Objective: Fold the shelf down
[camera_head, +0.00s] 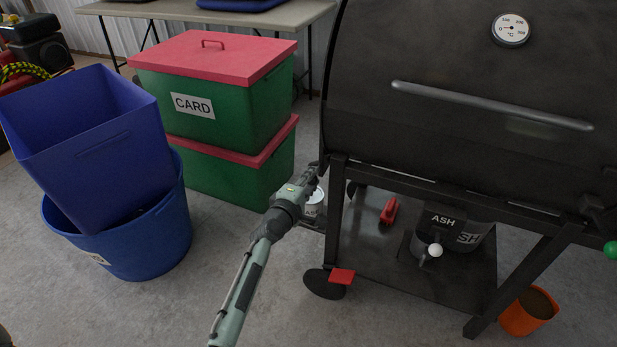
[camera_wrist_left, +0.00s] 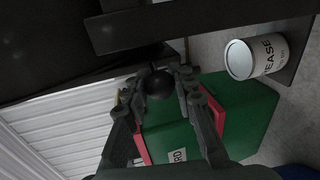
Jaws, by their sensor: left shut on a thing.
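The black grill (camera_head: 460,90) fills the right of the head view. My left gripper (camera_head: 317,170) is at the left end of its frame, under the lid's left edge. In the left wrist view, the fingers of my left gripper (camera_wrist_left: 163,78) are closed around a round black knob (camera_wrist_left: 160,86), beside a dark bar (camera_wrist_left: 190,28) of the grill. I cannot clearly make out a shelf panel; a dark surface (camera_wrist_left: 65,40) fills the wrist view's upper left. My right gripper is out of view.
Green crates with red lids (camera_head: 215,60) stand behind; blue bins (camera_head: 130,235) are left. Bare floor lies in front.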

